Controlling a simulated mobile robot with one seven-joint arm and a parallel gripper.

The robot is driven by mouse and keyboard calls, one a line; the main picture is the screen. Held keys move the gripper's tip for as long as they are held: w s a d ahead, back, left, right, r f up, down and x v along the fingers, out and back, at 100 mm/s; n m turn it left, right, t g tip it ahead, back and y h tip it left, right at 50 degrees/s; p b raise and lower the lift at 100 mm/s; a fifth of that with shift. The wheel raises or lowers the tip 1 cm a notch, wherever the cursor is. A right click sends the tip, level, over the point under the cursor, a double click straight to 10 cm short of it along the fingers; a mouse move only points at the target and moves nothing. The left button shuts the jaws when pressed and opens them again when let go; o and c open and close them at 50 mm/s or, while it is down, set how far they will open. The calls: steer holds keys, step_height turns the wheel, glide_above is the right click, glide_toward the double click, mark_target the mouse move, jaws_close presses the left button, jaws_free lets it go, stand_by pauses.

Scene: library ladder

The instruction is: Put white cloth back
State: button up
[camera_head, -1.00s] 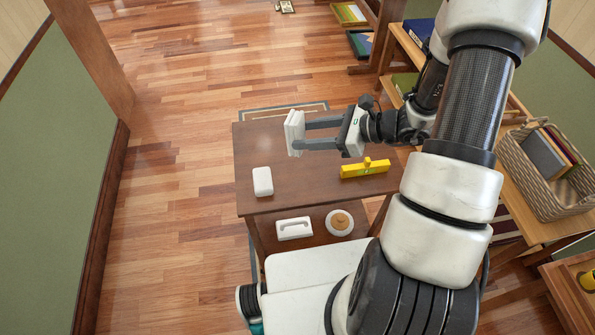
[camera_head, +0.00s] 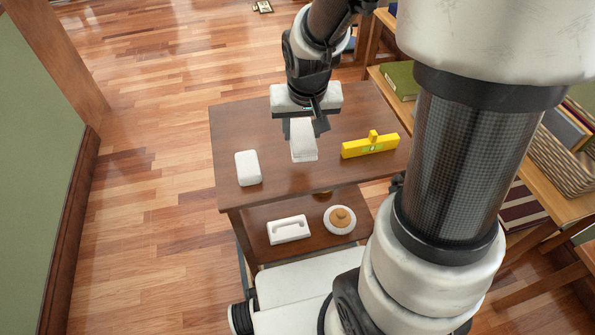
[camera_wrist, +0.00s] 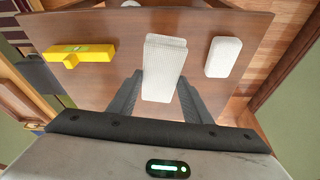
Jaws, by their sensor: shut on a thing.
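The white cloth (camera_head: 303,143) is a folded, ribbed white block over the middle of the brown table top (camera_head: 240,122). My gripper (camera_head: 303,130) points down and is shut on it. In the wrist view the cloth (camera_wrist: 162,68) sits between the two dark fingers of my gripper (camera_wrist: 160,98). Whether the cloth touches the table top or hangs just above it, I cannot tell.
A smooth white block (camera_head: 248,168) lies left of the cloth, and a yellow level (camera_head: 370,145) lies right of it. The lower shelf holds a white handled tool (camera_head: 289,229) and a round white thing with a tan knob (camera_head: 340,219). A wooden shelf with a wicker basket (camera_head: 560,150) stands at right.

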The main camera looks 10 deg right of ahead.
steer(key=shift+w+a+r+n+t+y+b, duration=0.1)
steer(key=shift+w+a+n+t+y+b, duration=0.1)
steer(key=shift+w+n+b, duration=0.15)
steer(key=shift+w+a+r+n+t+y+b, duration=0.1)
steer(key=shift+w+n+t+b, duration=0.1)
steer(key=shift+w+n, duration=0.25)
step_height(320, 180, down, 10)
steer(key=b, duration=0.3)
steer(key=shift+r, duration=0.25)
steer(key=o, duration=0.9)
